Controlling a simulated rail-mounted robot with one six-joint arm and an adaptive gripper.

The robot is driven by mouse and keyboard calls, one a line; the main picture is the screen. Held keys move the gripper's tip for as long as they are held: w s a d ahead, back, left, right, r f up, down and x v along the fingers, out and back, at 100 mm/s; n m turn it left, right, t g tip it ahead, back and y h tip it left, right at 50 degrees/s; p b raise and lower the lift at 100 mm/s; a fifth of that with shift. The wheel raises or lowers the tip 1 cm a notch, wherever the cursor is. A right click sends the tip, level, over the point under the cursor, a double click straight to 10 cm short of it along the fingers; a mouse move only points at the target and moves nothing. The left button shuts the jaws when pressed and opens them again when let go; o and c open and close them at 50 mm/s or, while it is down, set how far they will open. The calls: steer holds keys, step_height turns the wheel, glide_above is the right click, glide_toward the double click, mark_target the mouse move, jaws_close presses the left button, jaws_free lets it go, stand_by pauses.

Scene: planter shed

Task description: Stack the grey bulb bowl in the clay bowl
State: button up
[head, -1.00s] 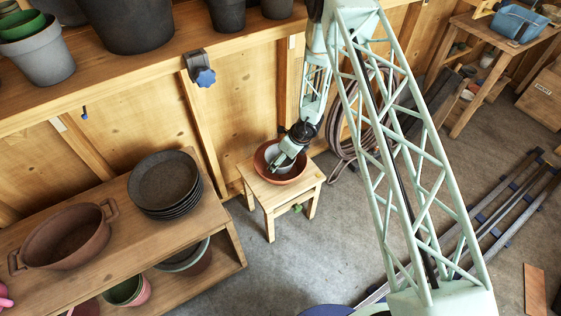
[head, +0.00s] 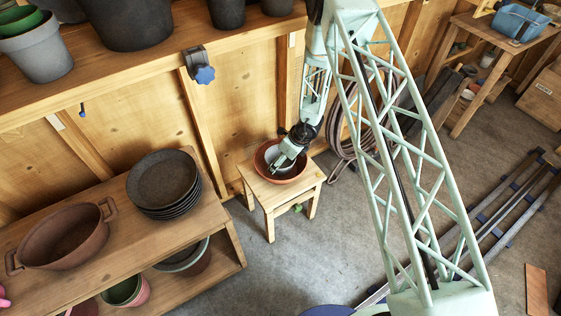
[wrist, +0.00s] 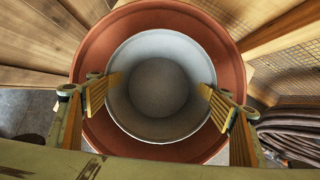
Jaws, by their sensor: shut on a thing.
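The clay bowl (head: 262,163) is reddish and stands on a small wooden stool (head: 254,185). The grey bulb bowl (head: 272,155) is within its rim, partly hidden by my gripper (head: 280,165) in the head view. In the wrist view the grey bulb bowl (wrist: 160,50) sits inside the ring of the clay bowl (wrist: 85,60), roughly centred. My gripper (wrist: 160,92) has its two fingers at opposite sides of the grey bowl's rim and is shut on it. Whether the grey bowl's base touches the clay bowl cannot be seen.
A low shelf (head: 105,255) at the left holds a handled brown pot (head: 65,235) and a stack of dark saucers (head: 163,182). A coiled hose (head: 345,135) hangs behind the stool at its right. Bare concrete floor lies in front of the stool.

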steer(key=shift+f+b, duration=0.3)
steer(key=shift+b, duration=0.1)
steer(key=o, duration=0.9)
steer(key=shift+r+p, duration=0.25)
steer(key=shift+p, duration=0.1)
steer(key=shift+d+r+p, duration=0.1)
steer(key=shift+r+p, duration=0.65)
steer(key=shift+p+v, duration=0.5)
steer(key=shift+v, duration=5.15)
steer(key=shift+s, duration=0.15)
